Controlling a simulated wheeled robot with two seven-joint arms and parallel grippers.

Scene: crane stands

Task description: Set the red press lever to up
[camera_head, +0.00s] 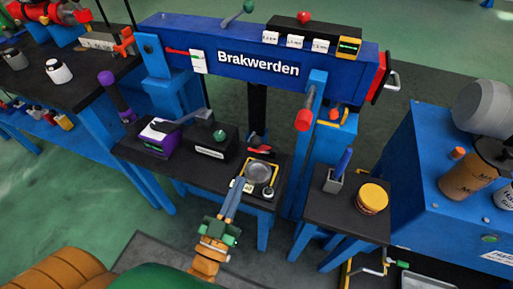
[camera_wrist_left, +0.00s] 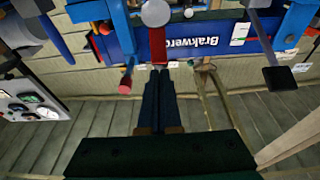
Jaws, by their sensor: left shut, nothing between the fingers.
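A red grip (camera_head: 304,120) hangs low beside the blue upright right of the Brakwerden sign; a matching reddish cylinder shows left in the left wrist view (camera_wrist_left: 125,86). My left gripper (camera_head: 235,185) is shut and empty, in front of the dish, apart from the red grip. In the left wrist view its fingers (camera_wrist_left: 158,76) point at a red bar (camera_wrist_left: 157,46).
The blue Brakwerden beam (camera_head: 258,62) spans the back.

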